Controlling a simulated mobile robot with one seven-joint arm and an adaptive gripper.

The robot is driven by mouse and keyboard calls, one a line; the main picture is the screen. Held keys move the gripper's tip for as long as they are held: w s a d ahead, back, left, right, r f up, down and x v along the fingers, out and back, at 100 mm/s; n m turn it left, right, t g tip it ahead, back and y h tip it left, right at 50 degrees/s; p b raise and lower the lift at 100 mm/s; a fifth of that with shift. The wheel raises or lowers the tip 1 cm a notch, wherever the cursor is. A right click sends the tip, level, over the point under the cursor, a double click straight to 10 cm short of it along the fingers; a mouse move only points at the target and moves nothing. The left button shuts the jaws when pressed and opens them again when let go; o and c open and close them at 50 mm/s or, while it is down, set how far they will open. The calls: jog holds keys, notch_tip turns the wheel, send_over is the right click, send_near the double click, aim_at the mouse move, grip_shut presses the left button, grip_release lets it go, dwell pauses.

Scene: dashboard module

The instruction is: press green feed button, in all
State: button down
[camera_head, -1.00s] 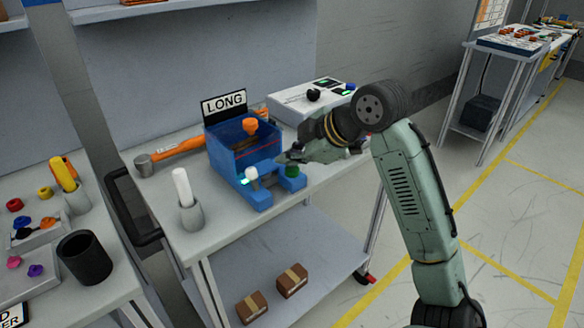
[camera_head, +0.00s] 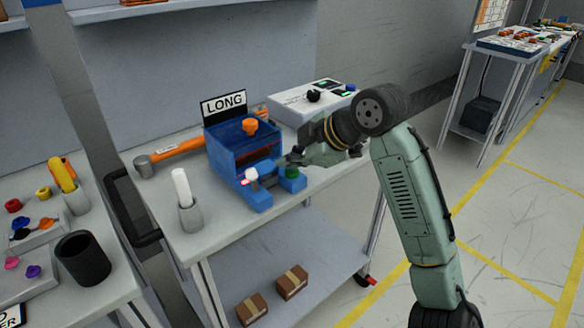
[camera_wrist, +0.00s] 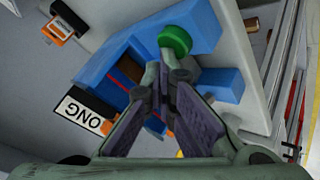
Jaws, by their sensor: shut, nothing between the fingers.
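The green button (camera_head: 291,173) sits on a front block of the blue dashboard module (camera_head: 225,165). It also shows in the wrist view (camera_wrist: 175,39), just beyond my fingertips. My gripper (camera_head: 284,161) is shut and empty, with its tips close above and behind the button; I cannot tell whether they touch it. The shut fingers also show in the wrist view (camera_wrist: 161,75). A white knob (camera_head: 251,174) stands on the other front block, with a small red light beside it. An orange knob (camera_head: 250,126) is at the module's top, before a sign (camera_head: 223,104) reading LONG.
An orange-handled hammer (camera_head: 180,148) lies left of the module. A white stick in a grey cup (camera_head: 189,215) stands at the table's front left. A white control box (camera_head: 305,102) is behind my gripper. Brown boxes (camera_head: 292,282) sit on the lower shelf.

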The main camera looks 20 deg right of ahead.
aim_at(291, 173)
jog(key=shift+r+p, duration=0.6)
jog(key=shift+r, duration=0.3)
notch_tip(291, 173, up, 5)
jog(key=p, duration=0.3)
jog(key=shift+p, duration=0.35)
jog(key=shift+f, duration=0.1)
